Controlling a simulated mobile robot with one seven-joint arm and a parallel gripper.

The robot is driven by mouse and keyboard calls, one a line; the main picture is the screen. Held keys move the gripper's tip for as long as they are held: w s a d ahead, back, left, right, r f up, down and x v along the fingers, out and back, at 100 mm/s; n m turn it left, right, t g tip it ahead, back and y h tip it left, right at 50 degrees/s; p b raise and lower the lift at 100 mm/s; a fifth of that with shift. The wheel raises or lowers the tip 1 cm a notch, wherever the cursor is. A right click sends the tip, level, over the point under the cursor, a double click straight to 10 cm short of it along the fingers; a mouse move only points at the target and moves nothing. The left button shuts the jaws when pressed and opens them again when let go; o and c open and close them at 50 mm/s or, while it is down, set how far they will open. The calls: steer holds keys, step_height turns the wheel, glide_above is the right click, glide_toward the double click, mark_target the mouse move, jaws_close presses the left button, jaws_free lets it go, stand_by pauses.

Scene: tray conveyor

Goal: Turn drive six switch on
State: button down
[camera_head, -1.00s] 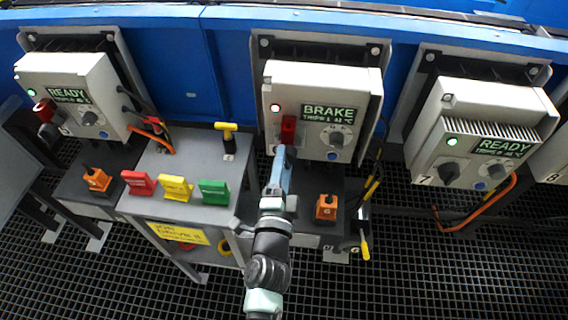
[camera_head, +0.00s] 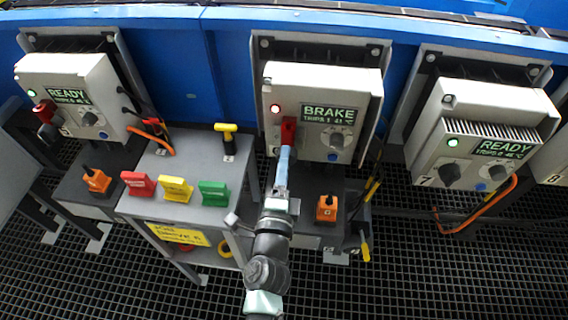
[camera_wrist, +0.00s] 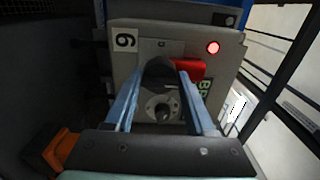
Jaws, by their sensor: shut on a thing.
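The drive six box (camera_head: 350,95) is a pale grey unit with a red lamp lit and a display reading BRAKE; the box also shows in the wrist view (camera_wrist: 127,65), with a "6" label. Its switch is the black knob (camera_wrist: 158,72) at the box front, mostly hidden by my gripper in the head view. A red block (camera_head: 288,130) sits against the switch; the wrist view shows this red block (camera_wrist: 190,68) beside the knob. My gripper (camera_head: 286,152) has its blue fingers on either side of the knob, shut on it.
A drive box reading READY (camera_head: 70,90) is at left, another (camera_head: 485,135) at right. Below, a grey table (camera_head: 150,200) carries red, yellow and green blocks and a yellow-handled tool (camera_head: 226,135). An orange block (camera_head: 326,208) sits below drive six. The floor is dark grating.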

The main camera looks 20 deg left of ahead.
steer(key=shift+c, duration=1.3)
jaws_free()
steer(key=b+v, duration=0.3)
steer(key=v, duration=1)
steer(key=shift+w+r, duration=0.1)
steer(key=shift+r, duration=0.05)
